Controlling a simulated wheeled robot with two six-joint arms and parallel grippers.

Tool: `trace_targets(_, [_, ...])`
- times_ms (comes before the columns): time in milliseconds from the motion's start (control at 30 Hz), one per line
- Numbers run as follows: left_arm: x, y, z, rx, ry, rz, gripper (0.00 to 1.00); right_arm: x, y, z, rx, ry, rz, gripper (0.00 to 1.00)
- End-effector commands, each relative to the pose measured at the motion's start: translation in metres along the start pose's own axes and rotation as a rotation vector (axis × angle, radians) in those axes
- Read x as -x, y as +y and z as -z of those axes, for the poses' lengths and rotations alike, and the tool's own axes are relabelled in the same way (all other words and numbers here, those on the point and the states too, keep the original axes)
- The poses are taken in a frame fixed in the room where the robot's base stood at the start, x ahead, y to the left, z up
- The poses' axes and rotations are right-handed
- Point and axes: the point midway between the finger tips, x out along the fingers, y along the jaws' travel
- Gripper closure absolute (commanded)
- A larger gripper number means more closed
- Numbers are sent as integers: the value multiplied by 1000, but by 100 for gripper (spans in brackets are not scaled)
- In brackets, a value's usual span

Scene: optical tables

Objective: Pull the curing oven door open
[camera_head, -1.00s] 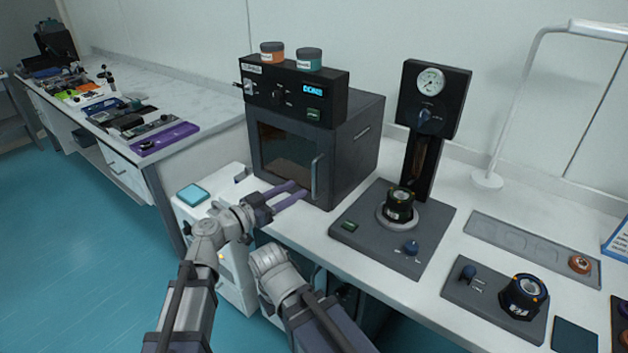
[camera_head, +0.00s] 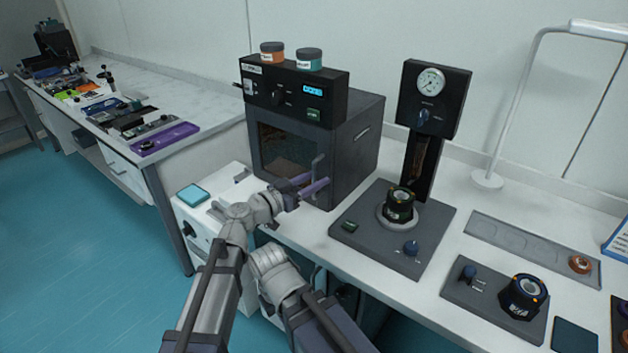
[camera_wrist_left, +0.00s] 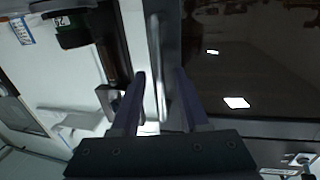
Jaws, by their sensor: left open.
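The curing oven (camera_head: 355,150) is a dark box with a control panel on top and a windowed door (camera_head: 285,150) facing me. The door looks shut. Its upright bar handle (camera_head: 318,165) is at the door's right edge. My left gripper (camera_head: 318,184) is at the handle, with its purple fingers open. In the left wrist view the handle (camera_wrist_left: 157,70) stands between the two fingers (camera_wrist_left: 158,80), and the dark door window (camera_wrist_left: 250,60) lies to the right. I cannot tell whether a finger touches the handle. My right gripper is not in view; only my right arm shows.
Two jars (camera_head: 309,59) stand on top of the oven. A press with a gauge (camera_head: 430,100) stands on the bench right of the oven. A white cabinet with a teal pad (camera_head: 193,194) is at the left, below the door. The floor at the left is clear.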

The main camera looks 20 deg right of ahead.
Motion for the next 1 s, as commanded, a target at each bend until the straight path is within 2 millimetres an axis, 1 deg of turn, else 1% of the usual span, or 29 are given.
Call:
trace_targets(33, [0, 0, 0, 0, 0, 0, 59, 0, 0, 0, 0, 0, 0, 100])
trace_targets(67, [0, 0, 0, 0, 0, 0, 62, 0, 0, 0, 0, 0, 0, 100])
trace_targets(400, [0, 0, 0, 0, 0, 0, 100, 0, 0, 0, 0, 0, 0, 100])
trace_targets(1000, [0, 0, 0, 0, 0, 0, 100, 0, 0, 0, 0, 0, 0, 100])
